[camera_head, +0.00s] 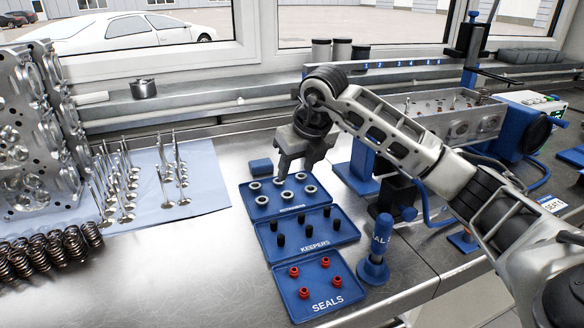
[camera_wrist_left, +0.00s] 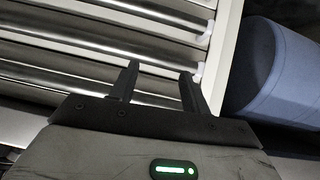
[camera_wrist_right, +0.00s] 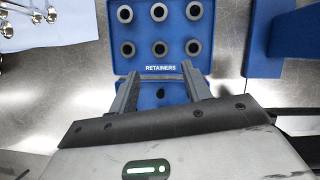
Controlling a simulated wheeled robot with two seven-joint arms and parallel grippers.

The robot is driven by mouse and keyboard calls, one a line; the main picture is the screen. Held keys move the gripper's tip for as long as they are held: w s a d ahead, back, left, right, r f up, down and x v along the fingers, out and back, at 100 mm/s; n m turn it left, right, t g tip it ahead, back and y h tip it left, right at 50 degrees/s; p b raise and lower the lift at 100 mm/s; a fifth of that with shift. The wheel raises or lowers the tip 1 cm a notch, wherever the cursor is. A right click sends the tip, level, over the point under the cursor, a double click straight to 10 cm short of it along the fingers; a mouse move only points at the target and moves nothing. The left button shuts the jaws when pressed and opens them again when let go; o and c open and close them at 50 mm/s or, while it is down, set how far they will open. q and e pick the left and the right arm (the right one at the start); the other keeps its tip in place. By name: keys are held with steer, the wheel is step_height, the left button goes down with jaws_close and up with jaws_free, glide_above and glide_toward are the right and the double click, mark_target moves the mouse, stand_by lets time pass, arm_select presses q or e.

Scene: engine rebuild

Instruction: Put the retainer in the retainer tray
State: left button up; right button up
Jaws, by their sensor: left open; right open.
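The blue retainer tray (camera_head: 270,209) lies flat on the steel bench, with several grey ring-shaped retainers (camera_head: 286,195) standing in two rows. In the right wrist view the retainers (camera_wrist_right: 159,48) sit in the upper part of the tray (camera_wrist_right: 205,65), above its RETAINERS label. My right gripper (camera_head: 298,174) is open and empty, over the back of the tray. Its fingers (camera_wrist_right: 160,80) show below the label in its wrist view. No retainer is between the fingers. My left gripper (camera_wrist_left: 158,85) is open and empty in its own wrist view, and out of the head view.
The keepers tray (camera_head: 347,231) with black pieces and the seals tray (camera_head: 335,296) with red rings lie in front. A blue seal tool (camera_head: 373,268) stands right of them. Valves (camera_head: 125,190), springs (camera_head: 50,255) and a cylinder head (camera_head: 35,130) are left.

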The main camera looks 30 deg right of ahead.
steer(key=shift+p+v, duration=0.65)
steer(key=shift+v, duration=1.15)
